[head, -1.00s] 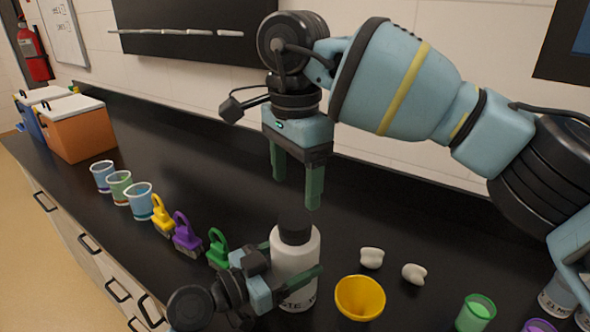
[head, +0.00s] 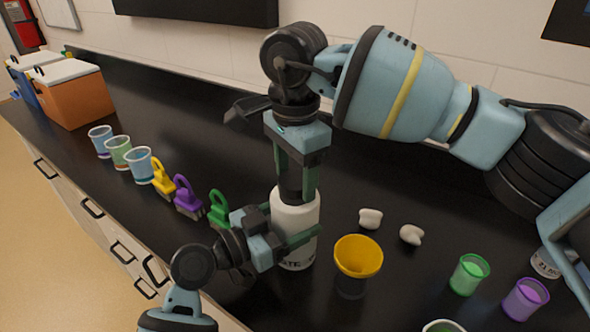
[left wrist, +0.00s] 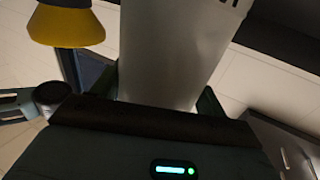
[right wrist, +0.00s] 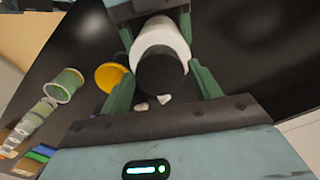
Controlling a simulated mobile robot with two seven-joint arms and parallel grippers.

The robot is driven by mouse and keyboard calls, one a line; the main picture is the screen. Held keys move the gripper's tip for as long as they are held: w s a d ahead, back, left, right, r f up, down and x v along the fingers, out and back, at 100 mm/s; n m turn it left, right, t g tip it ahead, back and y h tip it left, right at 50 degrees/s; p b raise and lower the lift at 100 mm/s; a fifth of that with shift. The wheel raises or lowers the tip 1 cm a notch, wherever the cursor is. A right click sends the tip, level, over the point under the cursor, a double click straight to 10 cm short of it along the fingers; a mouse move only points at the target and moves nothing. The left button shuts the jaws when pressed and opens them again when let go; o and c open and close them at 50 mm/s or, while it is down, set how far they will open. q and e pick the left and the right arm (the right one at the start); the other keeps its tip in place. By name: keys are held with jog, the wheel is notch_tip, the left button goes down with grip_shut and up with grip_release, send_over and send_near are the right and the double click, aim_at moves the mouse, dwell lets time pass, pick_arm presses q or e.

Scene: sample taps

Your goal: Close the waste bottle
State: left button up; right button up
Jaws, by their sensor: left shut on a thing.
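The white waste bottle (head: 295,212) stands upright on the black bench, with a black cap (head: 291,182) over its neck; I cannot tell if the cap is tight. My left gripper (head: 295,240) is shut around the bottle's body from the side, and the bottle also fills the middle of the left wrist view (left wrist: 175,50). My right gripper (head: 295,190) points down over the bottle, its fingers on either side of the cap. In the right wrist view the cap (right wrist: 160,72) lies between the spread fingers, with gaps beside it.
A yellow funnel (head: 358,255) on a dark holder stands right of the bottle, near two small white pieces (head: 371,218). Green (head: 468,275) and purple (head: 525,298) cups are further right. Yellow, purple (head: 187,198) and green clamp-like items and several cups (head: 138,165) line the left.

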jog(key=c, duration=0.8)
jog(key=m, duration=0.3)
jog(key=shift+m, duration=0.4)
jog(key=m, duration=0.4)
jog(key=shift+m, duration=0.3)
jog(key=m, duration=0.4)
jog(key=shift+m, duration=0.3)
jog(key=m, duration=0.4)
jog(key=shift+m, duration=0.4)
jog(key=o, duration=1.2)
jog(key=shift+c, duration=0.2)
notch_tip(320, 180, up, 12)
